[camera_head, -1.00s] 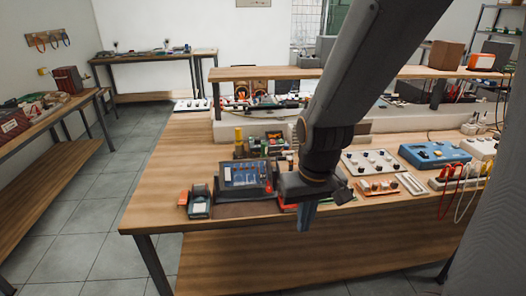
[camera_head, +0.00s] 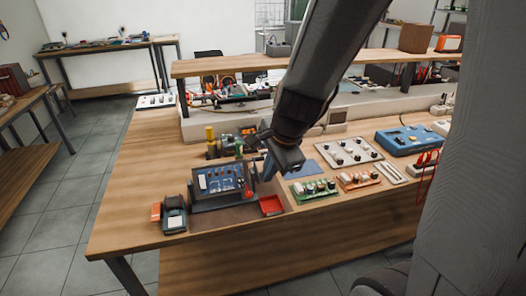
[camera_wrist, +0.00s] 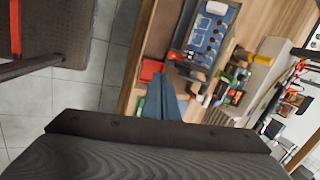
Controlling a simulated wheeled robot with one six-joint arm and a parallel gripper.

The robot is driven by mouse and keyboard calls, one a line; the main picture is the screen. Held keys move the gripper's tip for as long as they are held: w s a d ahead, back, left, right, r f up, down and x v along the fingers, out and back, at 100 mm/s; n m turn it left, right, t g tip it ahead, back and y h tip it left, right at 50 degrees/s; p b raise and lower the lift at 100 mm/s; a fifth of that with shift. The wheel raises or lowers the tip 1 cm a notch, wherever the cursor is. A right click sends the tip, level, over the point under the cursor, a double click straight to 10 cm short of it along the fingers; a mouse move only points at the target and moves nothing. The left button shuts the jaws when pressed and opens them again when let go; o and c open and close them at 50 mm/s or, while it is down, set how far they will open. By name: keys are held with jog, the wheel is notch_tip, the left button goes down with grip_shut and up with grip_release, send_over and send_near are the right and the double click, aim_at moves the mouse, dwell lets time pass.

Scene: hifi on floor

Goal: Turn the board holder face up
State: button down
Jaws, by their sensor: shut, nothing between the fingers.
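The board holder (camera_head: 220,183) is a dark frame with a blue board in it. It stands propped up on a dark mat (camera_head: 225,217) near the table's front left, its blue face turned toward the body camera. In the wrist view the board holder (camera_wrist: 208,38) shows at the top, beyond the fingers. My gripper (camera_head: 268,167) is just right of the holder, with its blue-grey fingers together and empty. The fingers (camera_wrist: 163,100) also show in the wrist view. Whether they touch the holder I cannot tell.
A red tray (camera_head: 271,206) lies right of the holder, and a small dark device (camera_head: 173,215) lies left. Green (camera_head: 313,190) and orange (camera_head: 358,180) boards lie to the right. A yellow-topped bottle (camera_head: 210,136) stands behind. The table's front left is bare.

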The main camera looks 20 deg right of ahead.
jog(key=w+r+m+t, duration=0.1)
jog(key=w+r+m, duration=0.25)
jog(key=m, duration=0.45)
jog(key=m+t+h+p, duration=0.1)
jog(key=m+t+p, duration=0.1)
jog(key=m, duration=1)
send_near(260, 158)
jog(key=b+x, duration=0.6)
jog(key=b, duration=0.3)
jog(key=shift+w+f+b, duration=0.15)
jog(key=shift+w+b, duration=0.05)
jog(key=shift+b, duration=0.1)
jog(key=shift+w, duration=0.1)
jog(key=shift+w+f, duration=0.2)
jog(key=shift+w, duration=0.4)
jog(key=shift+w+f, duration=0.2)
jog(key=shift+w, duration=0.45)
